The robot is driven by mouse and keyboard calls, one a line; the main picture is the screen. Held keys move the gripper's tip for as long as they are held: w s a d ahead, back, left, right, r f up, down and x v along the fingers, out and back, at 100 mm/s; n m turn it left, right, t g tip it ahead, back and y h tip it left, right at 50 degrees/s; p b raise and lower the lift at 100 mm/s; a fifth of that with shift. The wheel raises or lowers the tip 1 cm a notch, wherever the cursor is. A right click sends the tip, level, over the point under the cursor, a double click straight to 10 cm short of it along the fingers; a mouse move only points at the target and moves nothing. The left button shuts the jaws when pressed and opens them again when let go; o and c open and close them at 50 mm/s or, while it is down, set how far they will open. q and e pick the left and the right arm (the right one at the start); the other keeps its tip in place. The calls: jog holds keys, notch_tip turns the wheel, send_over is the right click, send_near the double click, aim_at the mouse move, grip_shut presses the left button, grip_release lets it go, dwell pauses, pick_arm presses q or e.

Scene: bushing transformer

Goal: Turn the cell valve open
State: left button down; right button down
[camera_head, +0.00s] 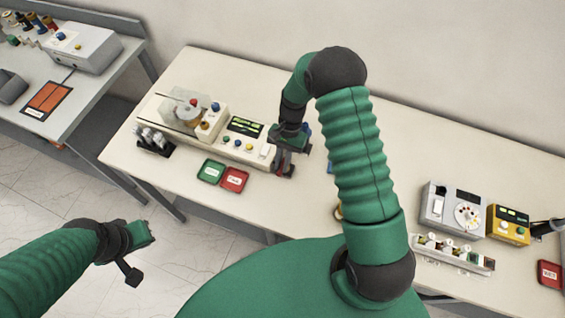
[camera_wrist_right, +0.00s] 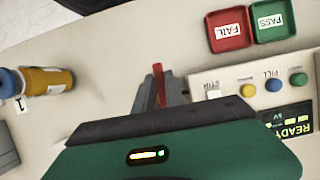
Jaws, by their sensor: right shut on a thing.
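The white test machine (camera_head: 235,145) stands on the left half of the table, with a clear-covered cell, a green display and a row of buttons. In the right wrist view its READY display (camera_wrist_right: 295,130) and buttons show at the right. My right gripper (camera_head: 284,170) is at the right end of this machine, pointing down. In the wrist view, its fingers (camera_wrist_right: 160,90) are shut on a narrow red part (camera_wrist_right: 158,76), which looks like the valve's handle. The valve body is hidden by the gripper. My left gripper (camera_head: 140,248) hangs empty over the floor, left of the table's front edge.
Green PASS (camera_head: 211,171) and red FAIL (camera_head: 234,179) trays lie in front of the machine. A black rack of vials (camera_head: 155,141) stands at its left. An orange bottle with a blue cap (camera_wrist_right: 45,81) lies near the gripper. Grey and yellow instruments (camera_head: 454,209) stand far right.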

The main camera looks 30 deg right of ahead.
jog(key=shift+w, duration=0.1)
jog(key=c, duration=1.7)
grip_release()
jog(key=shift+c, duration=0.2)
jog(key=o, duration=0.3)
jog(key=shift+w+d+f, duration=0.1)
jog(key=shift+o, duration=0.2)
jog(key=shift+d+r, duration=0.1)
jog(key=shift+r, duration=0.2)
jog(key=b+v, duration=0.3)
jog(key=v, duration=1.3)
jog(key=shift+w+b, duration=0.2)
jog(key=shift+b, duration=0.2)
jog(key=shift+d, duration=0.1)
